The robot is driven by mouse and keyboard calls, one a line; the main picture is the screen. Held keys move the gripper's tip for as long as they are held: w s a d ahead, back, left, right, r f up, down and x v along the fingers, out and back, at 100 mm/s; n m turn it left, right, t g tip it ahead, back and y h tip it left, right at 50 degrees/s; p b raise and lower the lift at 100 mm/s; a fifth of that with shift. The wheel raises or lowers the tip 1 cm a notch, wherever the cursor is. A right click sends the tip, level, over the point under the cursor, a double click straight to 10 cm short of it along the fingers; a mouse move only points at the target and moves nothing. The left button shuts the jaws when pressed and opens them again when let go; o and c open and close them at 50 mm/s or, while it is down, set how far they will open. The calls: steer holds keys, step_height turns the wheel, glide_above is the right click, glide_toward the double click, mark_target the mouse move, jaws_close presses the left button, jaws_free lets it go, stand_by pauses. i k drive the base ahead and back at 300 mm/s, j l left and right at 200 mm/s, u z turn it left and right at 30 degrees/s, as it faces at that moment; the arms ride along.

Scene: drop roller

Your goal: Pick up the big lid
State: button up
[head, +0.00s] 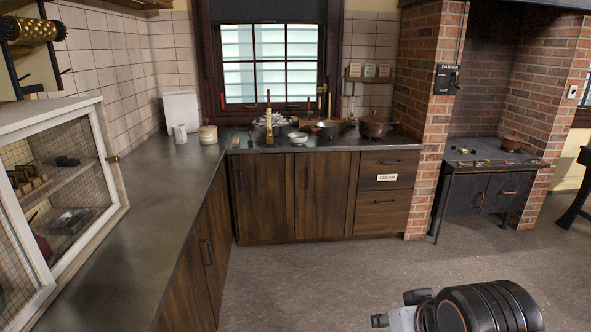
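I cannot tell for sure which thing is the big lid. A reddish-brown pot (374,130) stands upright at the right end of the far counter, and its top looks covered by a lid (375,119). Only a black and grey part of my arm (487,309) shows at the bottom right, far from both pots. My gripper's fingers are not visible.
A white mesh cabinet (113,172) stands at left. A brick pillar (427,100) separates counter and stove (500,160). The floor (330,275) is clear.

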mark_target(373, 119)
steer(key=i, duration=2.1)
steer(key=i+z, duration=0.3)
steer(key=i, duration=0.15)
steer(key=i+j+z, duration=0.15)
steer(key=i+z, duration=0.15)
steer(key=i+j+z, duration=0.3)
steer(key=i, duration=0.2)
steer(key=i+j+z, duration=0.55)
steer(key=z, duration=0.15)
steer(key=i+j+z, duration=0.65)
